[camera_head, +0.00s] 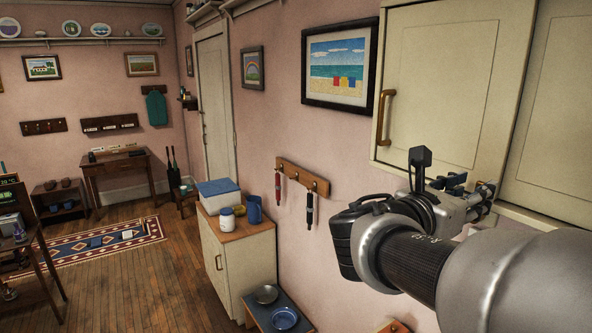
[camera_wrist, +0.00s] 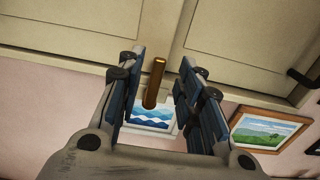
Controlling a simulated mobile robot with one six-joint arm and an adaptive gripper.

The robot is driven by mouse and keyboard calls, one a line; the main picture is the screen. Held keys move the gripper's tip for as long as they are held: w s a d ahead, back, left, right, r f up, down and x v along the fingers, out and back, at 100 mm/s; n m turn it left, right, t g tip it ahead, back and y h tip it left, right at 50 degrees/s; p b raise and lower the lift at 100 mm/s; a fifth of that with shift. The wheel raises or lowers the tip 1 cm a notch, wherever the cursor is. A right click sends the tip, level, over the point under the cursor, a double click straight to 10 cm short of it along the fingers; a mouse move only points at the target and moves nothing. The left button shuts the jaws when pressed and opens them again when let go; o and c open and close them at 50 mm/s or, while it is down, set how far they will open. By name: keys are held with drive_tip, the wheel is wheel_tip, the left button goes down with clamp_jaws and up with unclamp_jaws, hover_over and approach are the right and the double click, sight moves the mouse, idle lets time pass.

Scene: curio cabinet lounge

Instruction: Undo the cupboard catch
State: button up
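A cream wall cupboard (camera_head: 425,85) hangs at the upper right of the head view, with a brass bar handle (camera_head: 386,118) on its left door. In the wrist view a brass bar, apparently the catch (camera_wrist: 154,85), hangs near the bottom of the seam between two cupboard doors (camera_wrist: 105,35). My gripper (camera_wrist: 152,78) is open, one blue-padded finger on each side of the bar, with gaps visible on both sides. In the head view my gripper (camera_head: 470,195) is at the lower edge of the cupboard, and the catch is hidden there.
A dark handle (camera_wrist: 301,77) sits at the right of the wrist view. Framed pictures (camera_wrist: 268,130) hang below the cupboard. A peg rail (camera_head: 303,177) with hanging items and a low cabinet (camera_head: 240,260) stand left of my arm. Open wooden floor (camera_head: 130,275) lies further left.

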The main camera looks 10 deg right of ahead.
sight(482, 182)
drive_tip(key=shift+x, duration=2.35)
clamp_jaws()
